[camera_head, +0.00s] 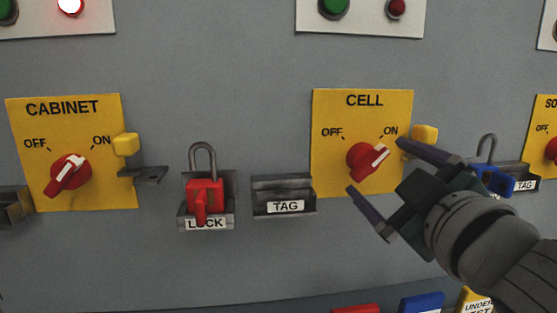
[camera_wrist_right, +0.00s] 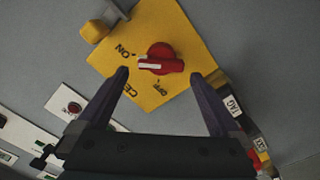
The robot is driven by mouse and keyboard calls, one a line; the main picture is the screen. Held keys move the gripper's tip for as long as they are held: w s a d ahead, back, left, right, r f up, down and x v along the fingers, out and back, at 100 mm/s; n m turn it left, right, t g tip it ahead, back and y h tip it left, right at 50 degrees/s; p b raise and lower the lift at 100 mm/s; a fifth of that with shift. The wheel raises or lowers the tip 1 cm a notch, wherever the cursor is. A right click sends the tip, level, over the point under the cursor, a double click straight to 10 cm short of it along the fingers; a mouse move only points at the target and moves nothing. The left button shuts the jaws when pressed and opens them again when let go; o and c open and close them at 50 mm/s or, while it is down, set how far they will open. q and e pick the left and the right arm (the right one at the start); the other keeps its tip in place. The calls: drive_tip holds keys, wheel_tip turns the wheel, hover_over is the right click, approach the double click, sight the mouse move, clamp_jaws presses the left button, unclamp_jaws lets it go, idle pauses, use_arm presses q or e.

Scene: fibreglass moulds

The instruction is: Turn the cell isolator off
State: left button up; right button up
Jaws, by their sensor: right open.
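The cell isolator is a yellow plate (camera_head: 340,107) marked CELL, OFF and ON, with a red rotary knob (camera_head: 361,160). The knob's white mark points up and right toward ON. In the right wrist view the knob (camera_wrist_right: 165,52) is ahead of my fingers, between their lines, and its white mark is turned to the ON side. My right gripper (camera_head: 377,167) is open, with one fingertip above right of the knob and the other below left. I see no clear contact with the knob. My left gripper is out of view.
A similar CABINET isolator (camera_head: 70,175) is at left, with its knob toward ON. A red padlock (camera_head: 205,195) hangs in the LOCK holder beside an empty-looking TAG holder (camera_head: 283,190). A blue padlock (camera_head: 493,180) is behind my right wrist. A yellow block (camera_head: 424,133) sits by the plate's right edge.

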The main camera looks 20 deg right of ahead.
sight(371, 163)
drive_tip(key=shift+x, duration=2.35)
drive_tip(key=shift+c, duration=0.2)
drive_tip(key=c, duration=1.2)
drive_tip(key=shift+o, duration=0.2)
